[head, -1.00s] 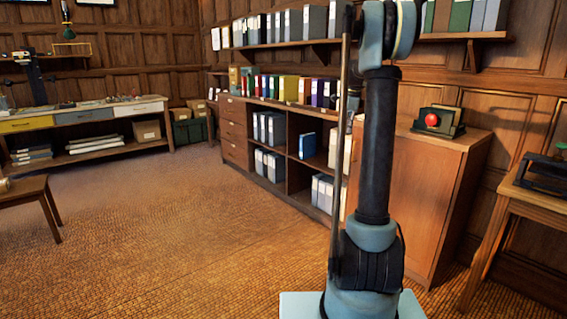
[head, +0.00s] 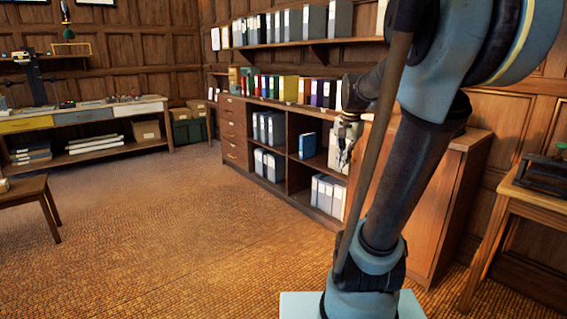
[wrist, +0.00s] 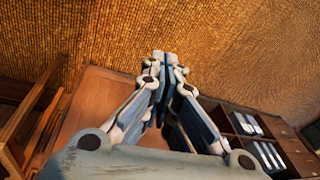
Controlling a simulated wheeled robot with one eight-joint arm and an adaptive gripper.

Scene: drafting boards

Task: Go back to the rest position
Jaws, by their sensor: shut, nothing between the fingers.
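My gripper (wrist: 163,66) is shut with nothing between its fingers in the wrist view. In the head view my gripper (head: 342,158) hangs beside my arm, pointing down, in front of the right part of the shelf unit.
A low shelf unit (head: 287,122) with binders runs along the back wall. A wooden cabinet (head: 424,205) stands behind my arm. A side table (head: 535,200) is at the right, a drafting bench (head: 85,117) at the left. The woven floor (head: 190,235) is clear.

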